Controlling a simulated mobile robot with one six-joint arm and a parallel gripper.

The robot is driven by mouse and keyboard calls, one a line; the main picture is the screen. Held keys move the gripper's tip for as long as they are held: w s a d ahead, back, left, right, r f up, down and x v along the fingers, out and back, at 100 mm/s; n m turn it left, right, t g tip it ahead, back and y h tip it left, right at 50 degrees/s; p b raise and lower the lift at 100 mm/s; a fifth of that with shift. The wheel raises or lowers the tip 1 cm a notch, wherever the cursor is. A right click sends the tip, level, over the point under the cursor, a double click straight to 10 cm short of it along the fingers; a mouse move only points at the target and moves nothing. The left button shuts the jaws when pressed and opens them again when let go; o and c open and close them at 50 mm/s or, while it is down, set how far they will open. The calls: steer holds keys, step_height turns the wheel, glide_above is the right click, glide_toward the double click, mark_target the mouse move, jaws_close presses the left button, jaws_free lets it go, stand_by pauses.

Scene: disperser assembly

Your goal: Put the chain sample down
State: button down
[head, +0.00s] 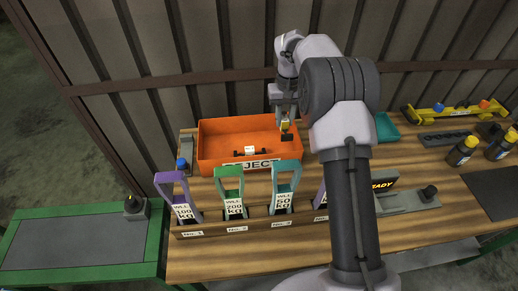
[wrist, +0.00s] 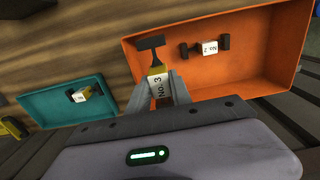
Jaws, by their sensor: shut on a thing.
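My gripper (head: 285,108) is shut on a chain sample (head: 287,137) with dark ends and a yellow and white middle. In the wrist view this held sample (wrist: 158,86) carries the label "No. 3", and its far dark end points away from the jaws. The near end is hidden by the gripper. The gripper is over the right end of the orange REJECT bin (head: 216,165). Another sample (head: 250,151), labelled "No. 2" in the wrist view (wrist: 209,47), lies on the bin floor, apart from the held one.
A teal tray (wrist: 28,105) with another sample stands beside the bin. Coloured shackle-shaped tags, one a green 200 kg tag (head: 233,205), stand in a rack in front. Black bottles (head: 463,151) and a yellow fixture (head: 440,115) are at the right.

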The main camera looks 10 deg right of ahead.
step_height(320, 180, down, 14)
steer(key=b, duration=0.3)
steer(key=shift+d, duration=0.1)
steer(key=shift+r, duration=0.2)
steer(key=shift+f, duration=0.15)
steer(key=c, duration=1.2)
jaws_free()
steer(key=shift+o, duration=0.2)
